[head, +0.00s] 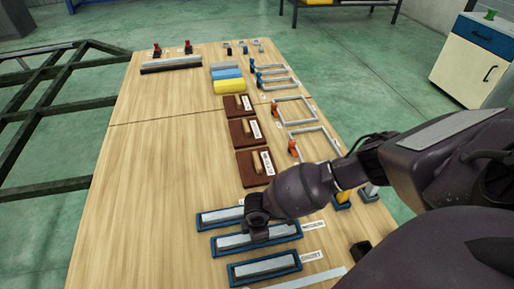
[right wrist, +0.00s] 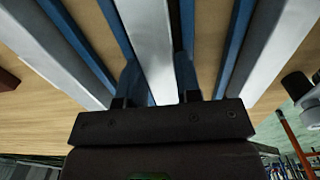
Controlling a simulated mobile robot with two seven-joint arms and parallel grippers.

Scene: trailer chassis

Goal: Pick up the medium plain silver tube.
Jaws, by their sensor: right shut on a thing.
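The medium silver tube (head: 284,231) lies in the middle one of several blue trays (head: 213,247) near the front of the wooden table. My right gripper (head: 258,237) reaches down over this tube near its middle and hides part of it. In the right wrist view, the two fingers of my right gripper (right wrist: 157,78) are shut on the sides of the silver tube (right wrist: 151,35). The tube still appears to lie in or very close to its tray; I cannot tell whether it is lifted. My left gripper is not in view.
Another silver tube lies in a blue tray (head: 203,222) just behind, and a shorter one in a tray (head: 233,279) in front. Brown boards (head: 246,168), silver frames (head: 335,140) and coloured blocks (head: 229,86) stand farther back. The table's left side (head: 150,200) is clear.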

